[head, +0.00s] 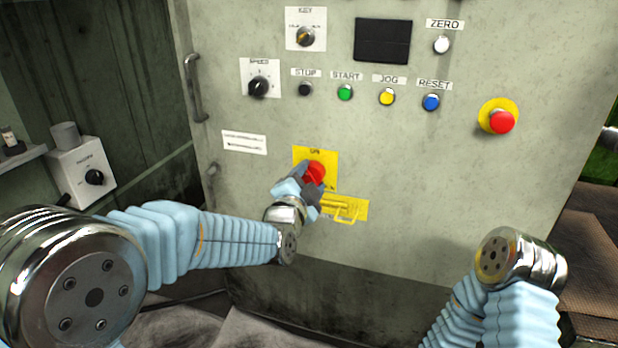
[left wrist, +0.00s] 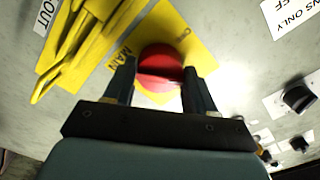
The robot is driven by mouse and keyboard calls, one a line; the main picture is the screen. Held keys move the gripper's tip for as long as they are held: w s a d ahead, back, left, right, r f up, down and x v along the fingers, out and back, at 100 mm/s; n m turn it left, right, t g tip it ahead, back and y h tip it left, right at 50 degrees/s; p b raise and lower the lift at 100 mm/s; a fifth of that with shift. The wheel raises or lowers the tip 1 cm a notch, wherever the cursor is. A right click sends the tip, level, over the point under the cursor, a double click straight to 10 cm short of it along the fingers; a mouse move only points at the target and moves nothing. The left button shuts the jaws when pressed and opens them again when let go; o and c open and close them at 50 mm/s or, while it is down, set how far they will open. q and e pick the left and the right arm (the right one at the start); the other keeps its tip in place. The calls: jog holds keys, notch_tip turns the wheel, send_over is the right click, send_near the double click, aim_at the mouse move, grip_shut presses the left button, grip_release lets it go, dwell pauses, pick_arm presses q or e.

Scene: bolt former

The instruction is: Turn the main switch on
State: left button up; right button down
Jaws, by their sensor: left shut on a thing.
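The main switch is a red rotary knob (head: 315,172) on a yellow plate (head: 329,156) low on the cabinet's front, with "ON" lettered at the plate's top. My left gripper (head: 312,181) is at the knob, its fingers on either side of it and shut on it. In the left wrist view the red knob (left wrist: 160,66) sits between the two dark fingertips (left wrist: 160,80). The knob's exact angle is partly hidden by the fingers. My right arm shows at the lower right in the head view, but its gripper cannot be made out.
A yellow hasp (head: 345,207) sticks out just below the switch plate. Above are a row of buttons with a green start button (head: 345,92), a key switch (head: 305,37), and a red emergency stop (head: 501,121) at right. A metal handle (head: 193,88) is on the left.

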pick_arm(q)
jog(key=m+p, duration=0.1)
jog(key=m, duration=0.3)
jog(key=shift+m, duration=1.5)
jog(key=o, duration=1)
jog(key=shift+o, duration=0.2)
jog(key=p+v, duration=0.1)
jog(key=v, duration=1.3)
